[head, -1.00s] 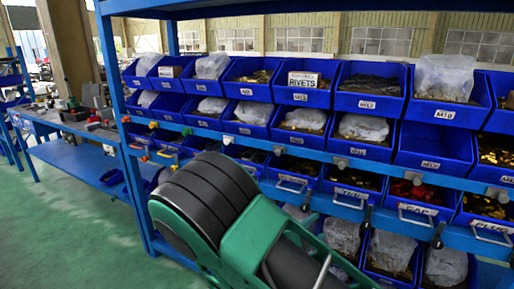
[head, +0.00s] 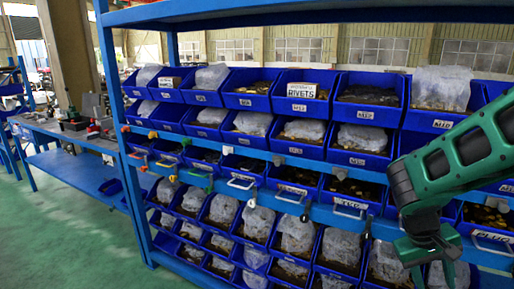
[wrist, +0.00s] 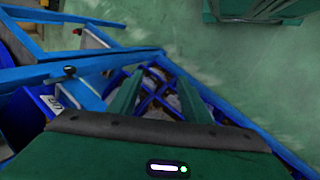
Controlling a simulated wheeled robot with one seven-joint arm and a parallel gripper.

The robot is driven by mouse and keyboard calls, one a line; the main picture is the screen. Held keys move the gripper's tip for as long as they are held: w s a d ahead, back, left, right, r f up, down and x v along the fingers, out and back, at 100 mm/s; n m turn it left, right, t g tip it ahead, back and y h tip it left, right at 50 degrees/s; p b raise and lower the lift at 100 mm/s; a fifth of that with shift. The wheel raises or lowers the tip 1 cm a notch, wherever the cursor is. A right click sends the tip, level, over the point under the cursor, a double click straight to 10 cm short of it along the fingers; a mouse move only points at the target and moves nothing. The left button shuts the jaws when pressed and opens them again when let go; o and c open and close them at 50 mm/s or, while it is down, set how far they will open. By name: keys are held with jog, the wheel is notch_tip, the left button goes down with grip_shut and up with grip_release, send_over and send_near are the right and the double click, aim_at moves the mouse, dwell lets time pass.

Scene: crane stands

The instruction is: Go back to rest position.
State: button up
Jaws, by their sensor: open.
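My gripper (wrist: 159,84) is open in the wrist view, its two green fingers apart with nothing held between them. The fingers point over the blue frame of the rack and its lower bins. In the head view my green arm comes in from the right edge, and my gripper (head: 432,264) hangs at its end, low in front of the bins at the right. Part of the gripper is cut off by the lower edge of that view.
A blue workbench (head: 75,175) with tools stands at the left. Green floor (head: 85,245) is clear at the lower left.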

jog(key=s+a+r+m+y, duration=0.1)
jog(key=s+r+m+y, duration=0.1)
jog(key=s, duration=0.4)
jog(key=s+a+r+m+t+y, duration=0.1)
jog(key=s+r+m+y, duration=0.2)
jog(key=s+r, duration=0.2)
jog(key=shift+s+a, duration=0.3)
jog(key=shift+s, duration=0.85)
